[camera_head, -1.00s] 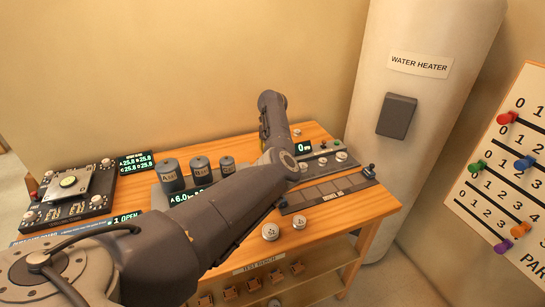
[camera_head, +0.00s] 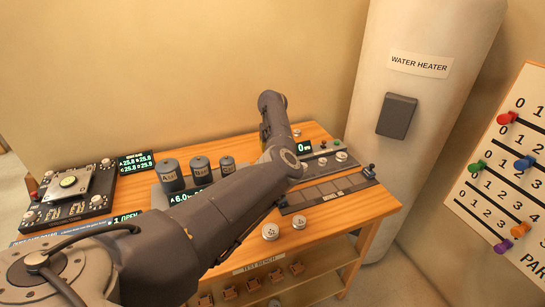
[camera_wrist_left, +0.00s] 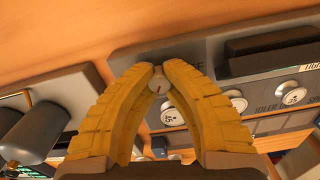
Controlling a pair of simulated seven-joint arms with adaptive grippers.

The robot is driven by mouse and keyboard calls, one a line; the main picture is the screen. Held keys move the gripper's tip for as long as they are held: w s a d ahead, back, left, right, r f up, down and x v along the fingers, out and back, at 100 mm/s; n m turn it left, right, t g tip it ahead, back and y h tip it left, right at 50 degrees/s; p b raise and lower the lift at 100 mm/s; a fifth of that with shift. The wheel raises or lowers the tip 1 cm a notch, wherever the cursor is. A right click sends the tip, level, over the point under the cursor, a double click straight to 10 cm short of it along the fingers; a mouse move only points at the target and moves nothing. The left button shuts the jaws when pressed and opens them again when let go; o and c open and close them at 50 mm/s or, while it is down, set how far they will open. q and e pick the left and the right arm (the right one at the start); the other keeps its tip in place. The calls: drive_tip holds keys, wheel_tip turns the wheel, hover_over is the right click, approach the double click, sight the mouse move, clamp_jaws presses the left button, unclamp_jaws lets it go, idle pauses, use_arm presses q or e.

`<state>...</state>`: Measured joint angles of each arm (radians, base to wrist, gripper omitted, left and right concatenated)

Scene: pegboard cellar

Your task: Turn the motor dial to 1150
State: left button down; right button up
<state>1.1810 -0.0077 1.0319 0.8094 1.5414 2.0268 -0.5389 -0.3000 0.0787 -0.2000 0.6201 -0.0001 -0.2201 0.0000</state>
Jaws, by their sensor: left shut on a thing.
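In the left wrist view my left gripper (camera_wrist_left: 159,72) has its yellow fingers closed around a small pale knob (camera_wrist_left: 158,88) with a red mark. The knob sits at the edge of a grey panel (camera_wrist_left: 128,62); its label and scale are hidden by the fingers. In the head view my arm covers the fingertips and this knob. A green display (camera_head: 304,147) to the right of my arm starts with 0; the rest is too small to read. My right gripper is not in view.
White dials (camera_wrist_left: 234,100) stand in a row beside the gripped knob. Grey cylinders (camera_head: 200,165) stand left of my forearm. A slotted tray (camera_head: 325,192) and two loose white round pieces (camera_head: 270,232) lie at the table's front right. A water heater (camera_head: 420,110) stands behind.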

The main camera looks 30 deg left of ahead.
use_arm(q)
drive_tip(key=c, duration=1.2)
unclamp_jaws()
wheel_tip(320, 180, up, 12)
